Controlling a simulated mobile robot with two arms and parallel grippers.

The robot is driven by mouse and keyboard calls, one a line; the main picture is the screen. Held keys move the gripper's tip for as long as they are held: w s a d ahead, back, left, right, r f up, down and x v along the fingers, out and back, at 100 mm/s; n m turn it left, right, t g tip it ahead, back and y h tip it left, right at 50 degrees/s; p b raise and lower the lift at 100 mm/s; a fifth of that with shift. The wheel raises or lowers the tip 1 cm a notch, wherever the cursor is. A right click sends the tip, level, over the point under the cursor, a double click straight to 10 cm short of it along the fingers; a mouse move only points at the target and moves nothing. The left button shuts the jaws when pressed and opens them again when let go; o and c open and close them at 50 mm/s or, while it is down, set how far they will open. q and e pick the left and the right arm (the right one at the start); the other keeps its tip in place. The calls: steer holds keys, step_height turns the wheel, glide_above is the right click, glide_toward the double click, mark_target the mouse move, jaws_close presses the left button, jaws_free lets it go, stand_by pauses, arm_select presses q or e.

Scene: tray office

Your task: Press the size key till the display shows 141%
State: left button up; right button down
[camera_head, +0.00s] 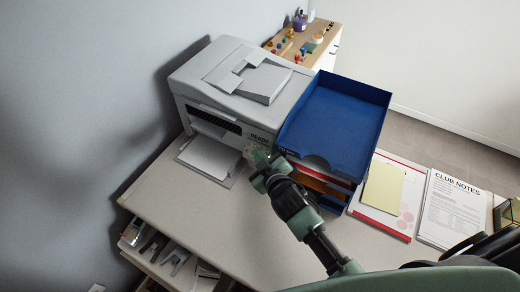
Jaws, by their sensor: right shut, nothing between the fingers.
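A grey-white printer (228,82) stands at the back left of the desk. Its small display (259,138) on the front right reads "READY" in its top line; the rest is too small to read. The key panel (250,150) below it is partly hidden by my right gripper, and I cannot make out the size key. My right gripper (258,158) is shut and empty, with its tips right in front of this panel. I cannot tell whether they touch a key. My left gripper is not in view.
A blue stacked letter tray (334,120) stands close to the right of the printer and my right gripper. Papers, including a "CLUB NOTES" sheet (452,208), lie at the right. An open drawer (165,262) with tools is at the lower left. The desk's front middle (215,215) is clear.

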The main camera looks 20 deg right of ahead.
steer(key=shift+s+a+r, duration=0.3)
steer(key=shift+s+a, duration=0.1)
steer(key=shift+s, duration=0.05)
steer(key=shift+p, duration=0.3)
steer(key=s+a+r+p, duration=0.1)
steer(key=s+a+r, duration=0.1)
steer(key=s+a, duration=0.1)
steer(key=shift+s+a+p, duration=0.1)
steer(key=shift+a+p, duration=0.05)
steer(key=shift+p, duration=0.25)
stand_by(0.6)
